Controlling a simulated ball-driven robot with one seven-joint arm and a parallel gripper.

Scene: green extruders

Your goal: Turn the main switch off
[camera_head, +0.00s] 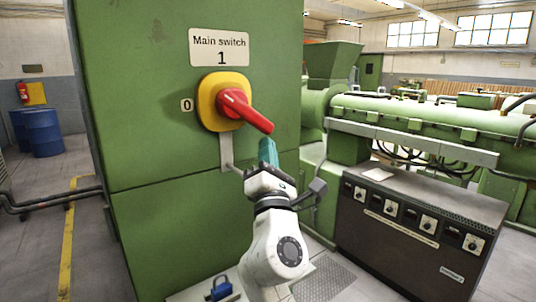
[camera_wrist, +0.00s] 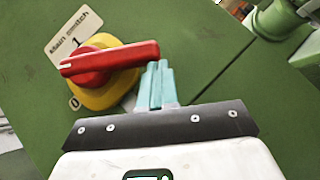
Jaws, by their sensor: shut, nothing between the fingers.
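The main switch has a red handle (camera_head: 248,112) on a yellow plate (camera_head: 209,100), on the front of a green cabinet (camera_head: 140,120). The handle slants from upper left to lower right. A label (camera_head: 220,47) reading "Main switch 1" is above, and a "0" mark (camera_head: 187,104) is at the left. My gripper (camera_head: 267,146) is shut and empty, its teal fingers just below the handle's lower right end. In the wrist view, the shut fingertips (camera_wrist: 158,66) are at the right end of the red handle (camera_wrist: 110,58), very close or touching; I cannot tell which.
A grey conduit (camera_head: 226,152) runs down from the switch. A dark control box (camera_head: 400,215) with several knobs and a green extruder (camera_head: 430,120) are at the right. Blue barrels (camera_head: 40,132) stand far left. A blue padlock-like object (camera_head: 218,290) is low in front.

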